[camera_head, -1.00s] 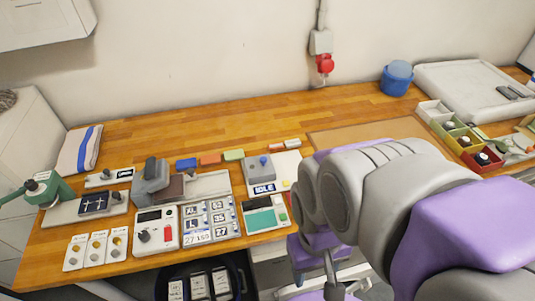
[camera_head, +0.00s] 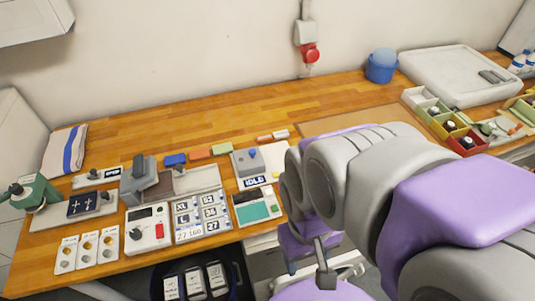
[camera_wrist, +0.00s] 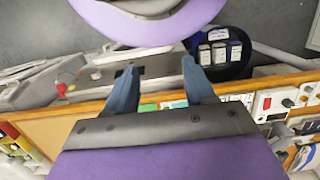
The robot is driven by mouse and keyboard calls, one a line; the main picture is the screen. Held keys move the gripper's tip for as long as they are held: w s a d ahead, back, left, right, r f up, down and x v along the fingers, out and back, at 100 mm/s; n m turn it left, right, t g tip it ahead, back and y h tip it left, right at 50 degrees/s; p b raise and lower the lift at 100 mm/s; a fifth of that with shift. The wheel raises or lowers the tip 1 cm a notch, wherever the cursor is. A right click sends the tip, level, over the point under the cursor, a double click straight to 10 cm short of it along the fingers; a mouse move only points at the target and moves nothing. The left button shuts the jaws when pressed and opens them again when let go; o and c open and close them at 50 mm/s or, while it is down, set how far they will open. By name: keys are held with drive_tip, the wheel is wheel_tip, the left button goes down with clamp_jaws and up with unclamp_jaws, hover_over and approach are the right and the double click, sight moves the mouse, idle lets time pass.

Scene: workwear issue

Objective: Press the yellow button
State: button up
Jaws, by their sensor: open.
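Three small white panels stand side by side at the front left of the wooden bench in the head view, the left one (camera_head: 66,255), the middle one and the right one. Each bears a small round amber or yellow spot, too small to tell apart surely as a button. My gripper (camera_head: 308,268) hangs off the front edge of the bench, to the right of these panels and well apart from them. In the wrist view my gripper (camera_wrist: 159,66) shows its two blue-grey fingers spread apart, with nothing between them.
A white box with a red button (camera_head: 148,228), a size display panel (camera_head: 203,217) and a green-screened device (camera_head: 256,207) line the front edge. A grey box with a blue knob (camera_head: 248,162) sits behind. A dark bin (camera_head: 241,280) is below. The rear bench middle is bare.

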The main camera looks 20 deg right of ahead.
clamp_jaws()
idle(1.5)
